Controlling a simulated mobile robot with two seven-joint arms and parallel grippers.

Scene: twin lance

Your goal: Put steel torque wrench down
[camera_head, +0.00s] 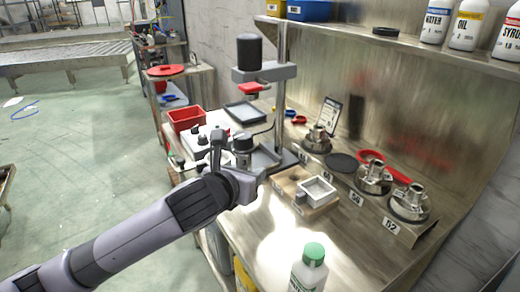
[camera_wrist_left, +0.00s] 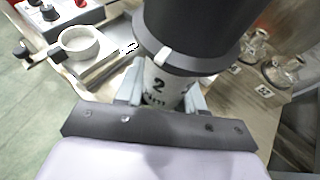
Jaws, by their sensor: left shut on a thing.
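My left gripper (camera_head: 236,165) reaches over the back part of the bench from the left. In the left wrist view its two fingers (camera_wrist_left: 163,95) are closed on either side of a cylinder with a white label reading "2" and "Nm". I take this cylinder for the steel torque wrench (camera_wrist_left: 188,35); its dark, wide upper part fills the top of that view. In the head view its dark top (camera_head: 243,143) shows beside the gripper. Its lower end is hidden by the gripper. My right gripper is in neither view.
A press stand (camera_head: 282,85) rises behind the gripper. A red bin (camera_head: 187,119) and a grey tray (camera_head: 245,112) stand at the back. A wooden block with a white tray (camera_head: 318,191), numbered metal fittings (camera_head: 409,203) and a green-capped bottle (camera_head: 310,268) stand rightward and nearer.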

